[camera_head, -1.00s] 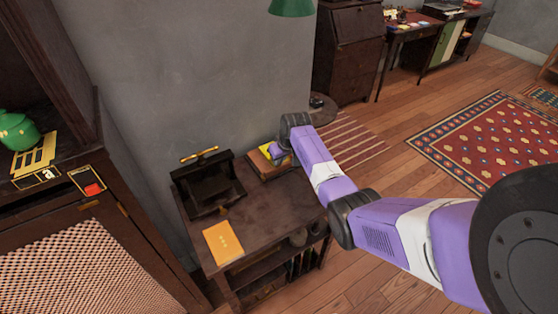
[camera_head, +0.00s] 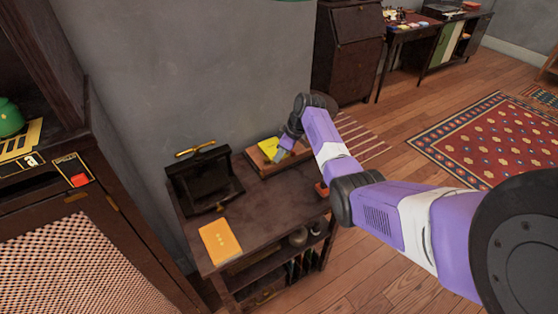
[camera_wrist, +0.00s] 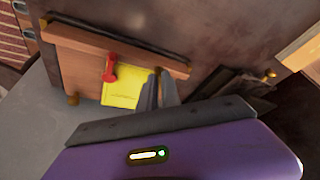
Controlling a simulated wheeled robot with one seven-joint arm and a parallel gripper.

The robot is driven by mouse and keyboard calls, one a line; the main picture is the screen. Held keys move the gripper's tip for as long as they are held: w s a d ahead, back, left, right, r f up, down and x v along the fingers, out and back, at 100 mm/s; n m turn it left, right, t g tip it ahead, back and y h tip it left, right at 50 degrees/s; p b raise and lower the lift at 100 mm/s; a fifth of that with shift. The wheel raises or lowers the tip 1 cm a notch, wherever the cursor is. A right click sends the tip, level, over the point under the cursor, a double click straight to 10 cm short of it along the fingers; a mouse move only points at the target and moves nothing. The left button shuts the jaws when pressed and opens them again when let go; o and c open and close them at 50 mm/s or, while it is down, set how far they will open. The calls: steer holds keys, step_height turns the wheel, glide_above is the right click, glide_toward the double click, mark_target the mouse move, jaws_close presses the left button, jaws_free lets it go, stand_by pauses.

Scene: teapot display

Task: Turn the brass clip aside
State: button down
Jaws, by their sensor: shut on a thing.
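A wooden board (camera_head: 263,169) lies on the dark side table (camera_head: 262,207) with a yellow note (camera_head: 267,146) on it. In the wrist view the board (camera_wrist: 85,62) shows the yellow note (camera_wrist: 122,88), a red clip-like piece (camera_wrist: 109,68) and small brass bits at its corners. My gripper (camera_head: 280,155) is at the note's right edge. In the wrist view my gripper (camera_wrist: 160,84) is shut, its grey fingertips close together over the note's edge. A small brass bit, seemingly the brass clip (camera_wrist: 158,70), shows at the fingertips; the fingers hide most of it.
A dark stand with a brass bar (camera_head: 205,180) is left of the board, and an orange booklet (camera_head: 220,241) lies in front. A cabinet (camera_head: 60,235) with a green teapot (camera_head: 9,118) is at far left. The wall is behind; open floor lies right.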

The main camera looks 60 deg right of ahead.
steer(key=n+b, duration=0.2)
steer(key=n+y+b, duration=0.1)
steer(key=n+b, duration=0.1)
steer(key=b, duration=0.1)
steer(key=n+g+y+b, duration=0.1)
steer(key=n+b, duration=0.1)
steer(key=b, duration=0.1)
steer(key=shift+w+d+f+n, duration=0.15)
steer(key=shift+d+f+n, duration=0.15)
steer(key=shift+f, duration=0.05)
steer(key=n+y+b, duration=0.1)
steer(key=n+b, duration=0.1)
steer(key=b, duration=0.3)
steer(key=shift+d+r+n+g, duration=0.1)
steer(key=shift+n+g, duration=0.3)
steer(key=shift+r+n+b, duration=0.15)
steer(key=shift+n+b, duration=0.35)
steer(key=shift+b, duration=0.3)
steer(key=shift+g, duration=0.3)
steer(key=shift+r, duration=0.1)
steer(key=c, duration=1.6)
jaws_free()
steer(key=shift+o, duration=0.2)
steer(key=shift+w, duration=0.1)
steer(key=v, duration=0.7)
steer(key=shift+d+r+y+b, duration=0.3)
